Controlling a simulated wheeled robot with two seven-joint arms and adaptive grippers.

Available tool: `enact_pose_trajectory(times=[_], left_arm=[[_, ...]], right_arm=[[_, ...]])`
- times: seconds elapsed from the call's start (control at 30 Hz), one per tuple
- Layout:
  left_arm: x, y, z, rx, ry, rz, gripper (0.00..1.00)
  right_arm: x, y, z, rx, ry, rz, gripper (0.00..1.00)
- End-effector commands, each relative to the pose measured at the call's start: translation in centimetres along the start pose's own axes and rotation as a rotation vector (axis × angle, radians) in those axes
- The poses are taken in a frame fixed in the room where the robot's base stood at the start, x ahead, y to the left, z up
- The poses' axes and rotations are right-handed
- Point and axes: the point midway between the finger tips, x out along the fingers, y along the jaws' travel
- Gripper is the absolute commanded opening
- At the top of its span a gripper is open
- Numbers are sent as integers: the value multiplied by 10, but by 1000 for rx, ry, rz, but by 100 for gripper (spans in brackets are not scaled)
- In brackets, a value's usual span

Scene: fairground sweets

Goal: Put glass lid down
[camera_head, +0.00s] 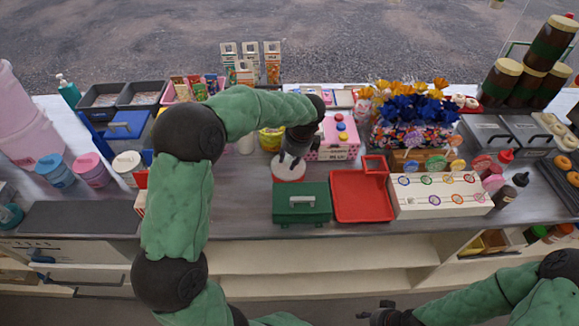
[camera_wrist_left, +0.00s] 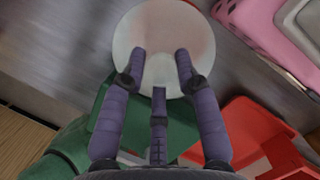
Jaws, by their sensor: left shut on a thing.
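The glass lid (camera_wrist_left: 162,32) is a round, pale, see-through disc in the left wrist view. It lies between and beyond the finger ends of my left gripper (camera_wrist_left: 160,80). In the head view the left gripper (camera_head: 291,160) points down, shut on the lid, over a round white and red container (camera_head: 288,171) behind the green box. Whether the lid touches the container is hard to tell. My right gripper (camera_head: 371,309) is low at the bottom of the head view, away from the counter top. Its fingers are too small to judge.
A green box with a handle (camera_head: 302,205) and a red tray (camera_head: 361,199) stand in front. A pink box (camera_head: 338,143) is just right of the gripper. A white lollipop stand (camera_head: 438,204) is farther right. Bare counter (camera_head: 240,195) shows to the left.

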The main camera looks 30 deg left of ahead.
Motion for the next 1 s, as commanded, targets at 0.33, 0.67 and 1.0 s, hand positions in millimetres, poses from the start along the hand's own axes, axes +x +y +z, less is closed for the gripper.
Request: enact_pose_trajectory(times=[0.33, 0.67, 1.0], left_arm=[[39, -4, -6, -1, 0, 0, 0], [39, -4, -6, -1, 0, 0, 0], [40, -3, -6, 0, 0, 0, 56]], right_arm=[[22, 8, -1, 0, 0, 0, 40], [20, 7, -1, 0, 0, 0, 40], [20, 7, -1, 0, 0, 0, 40]])
